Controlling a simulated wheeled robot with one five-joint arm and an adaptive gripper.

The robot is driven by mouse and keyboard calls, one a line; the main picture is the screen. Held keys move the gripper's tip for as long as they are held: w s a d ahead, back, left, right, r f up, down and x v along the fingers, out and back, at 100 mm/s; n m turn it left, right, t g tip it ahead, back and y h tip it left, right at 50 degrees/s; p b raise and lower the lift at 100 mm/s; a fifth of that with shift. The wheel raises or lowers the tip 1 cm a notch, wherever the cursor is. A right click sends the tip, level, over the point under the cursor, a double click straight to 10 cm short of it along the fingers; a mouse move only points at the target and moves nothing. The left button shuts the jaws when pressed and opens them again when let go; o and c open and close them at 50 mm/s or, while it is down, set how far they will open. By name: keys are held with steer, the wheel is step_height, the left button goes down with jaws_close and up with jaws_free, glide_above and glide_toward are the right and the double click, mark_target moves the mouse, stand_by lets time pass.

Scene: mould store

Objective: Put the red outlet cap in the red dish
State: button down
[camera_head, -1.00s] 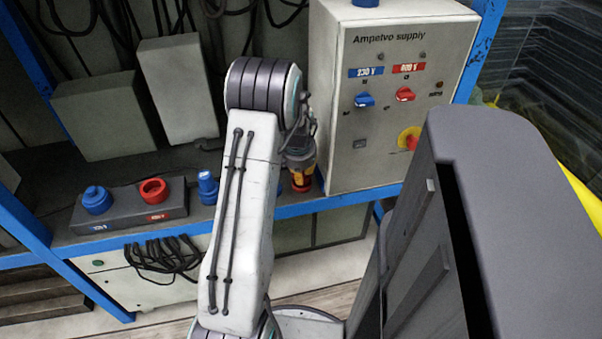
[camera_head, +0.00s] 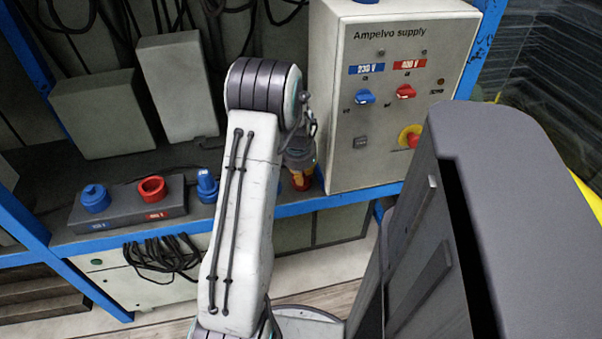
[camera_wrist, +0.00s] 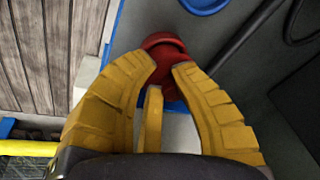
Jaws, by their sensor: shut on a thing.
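My gripper (camera_wrist: 168,66) is shut on a red rounded thing (camera_wrist: 163,42) at the shelf's blue front edge. The yellow fingers hide part of this thing, and I cannot tell for sure that it is the outlet cap. In the head view my gripper (camera_head: 301,182) is small and partly behind my arm, left of the supply cabinet. A red ring-shaped outlet (camera_head: 151,189), hollow at its top, sits on a grey block at the left. I cannot make out a red dish in either view.
The supply cabinet (camera_head: 345,120) rises close to my gripper's right. Dark cables (camera_head: 162,258) hang below the shelf's blue edge (camera_head: 340,200).

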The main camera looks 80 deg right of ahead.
steer(key=shift+f+b, duration=0.25)
steer(key=shift+b, duration=0.05)
stand_by(0.6)
steer(key=c, duration=0.6)
jaws_free()
steer(key=shift+r, duration=0.1)
steer(key=shift+d+r+p+v, duration=0.1)
steer(key=shift+d+p+v, duration=0.2)
steer(key=shift+p+v, duration=0.75)
steer(key=shift+d+r+p+v, duration=0.1)
steer(key=shift+d+p+v, duration=0.2)
steer(key=shift+p+v, duration=0.75)
steer(key=shift+d+p+v, duration=0.25)
steer(key=shift+p+v, duration=0.25)
steer(key=shift+v, duration=1)
